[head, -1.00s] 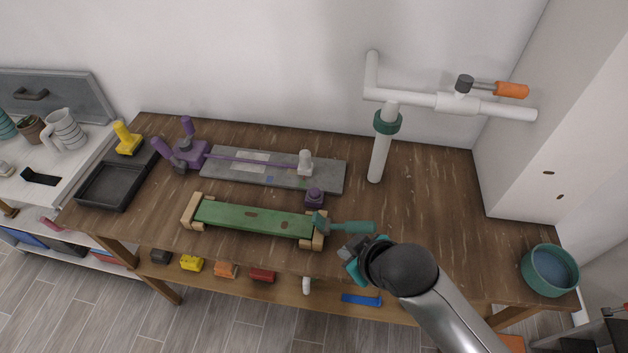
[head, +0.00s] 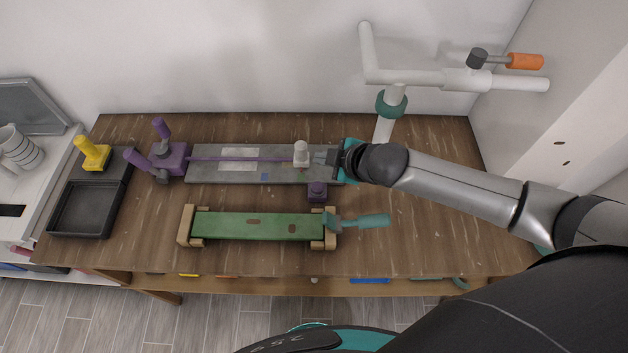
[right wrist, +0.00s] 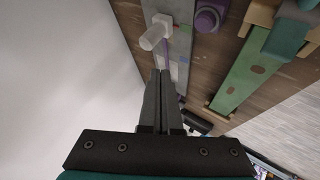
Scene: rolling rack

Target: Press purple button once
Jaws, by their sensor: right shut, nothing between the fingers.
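The purple button (head: 317,191) is a small purple block with a round top. It sits at the front edge of the grey board (head: 225,177), near its right end, and shows at the top of the right wrist view (right wrist: 208,17). My right gripper (head: 322,157) is shut and empty. In the head view its fingertips appear over the right end of the grey board, just right of the white knob (head: 301,152) and behind the button. In the right wrist view the fingers (right wrist: 163,78) appear apart from the button. My left gripper is not in view.
A green board (head: 262,226) on wooden blocks lies in front, with a teal-handled tool (head: 360,221) at its right end. A purple two-handled device (head: 168,160) and black tray (head: 80,208) stand left. A white pipe (head: 430,78) rises behind my right arm.

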